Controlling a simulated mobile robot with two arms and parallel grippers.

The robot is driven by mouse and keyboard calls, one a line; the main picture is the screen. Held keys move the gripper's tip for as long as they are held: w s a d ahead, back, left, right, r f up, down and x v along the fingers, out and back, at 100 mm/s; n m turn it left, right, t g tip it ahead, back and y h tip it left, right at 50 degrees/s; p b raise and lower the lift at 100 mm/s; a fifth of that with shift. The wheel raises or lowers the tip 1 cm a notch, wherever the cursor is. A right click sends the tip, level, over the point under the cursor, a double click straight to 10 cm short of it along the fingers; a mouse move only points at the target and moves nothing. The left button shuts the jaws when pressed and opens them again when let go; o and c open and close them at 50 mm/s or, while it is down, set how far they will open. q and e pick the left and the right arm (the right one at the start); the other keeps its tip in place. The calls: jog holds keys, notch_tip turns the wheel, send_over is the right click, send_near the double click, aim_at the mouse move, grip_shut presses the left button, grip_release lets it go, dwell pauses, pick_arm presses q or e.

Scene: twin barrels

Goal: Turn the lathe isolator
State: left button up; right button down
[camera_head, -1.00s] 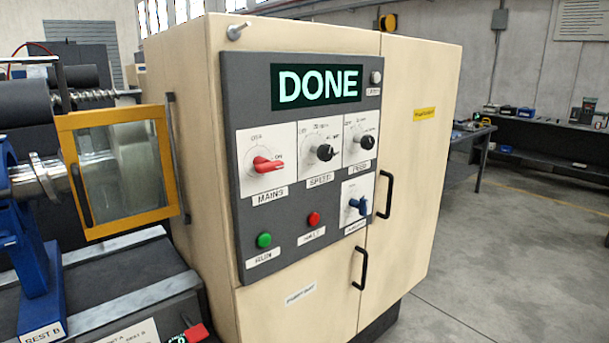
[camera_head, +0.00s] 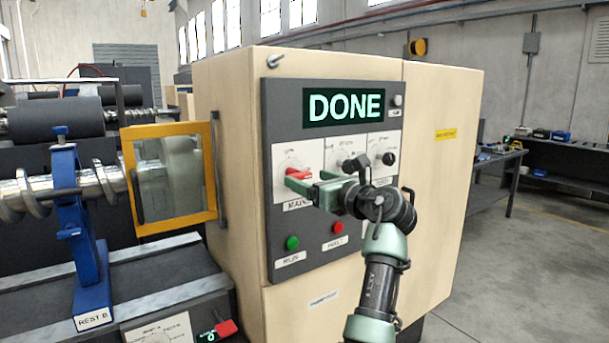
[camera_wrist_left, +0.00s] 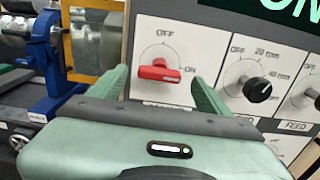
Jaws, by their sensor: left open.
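The red isolator knob on the MAINS plate (camera_wrist_left: 160,72) shows in the left wrist view with its bar lying roughly level, toward the ON mark; OFF is printed above it. In the head view the red knob (camera_head: 297,173) is partly hidden by my gripper. My left gripper (camera_head: 304,180) is in front of the MAINS plate, open, its green fingers pointing at the panel. In the wrist view the fingers (camera_wrist_left: 160,88) stand left and right of the knob, with nothing held. Whether they touch it I cannot tell. My right gripper is not in view.
The dark panel's screen (camera_head: 343,106) reads DONE. Black SPEED (camera_wrist_left: 257,89) and FEED knobs sit right of MAINS. Green RUN (camera_head: 292,242) and red HALT (camera_head: 338,227) buttons are below. A yellow-framed guard (camera_head: 170,178) stands left of the cabinet. Open floor lies at the right.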

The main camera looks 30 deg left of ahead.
aim_at(302, 175)
pick_arm(q)
jog(key=x, duration=0.3)
jog(key=shift+w+a+r+p, duration=0.1)
jog(key=shift+a+r+p, duration=0.05)
jog(key=shift+a+p, duration=0.2)
jog(key=shift+w+a, duration=0.25)
jog(key=shift+a, duration=0.15)
jog(key=c, duration=1.4)
jog(key=shift+o, duration=0.2)
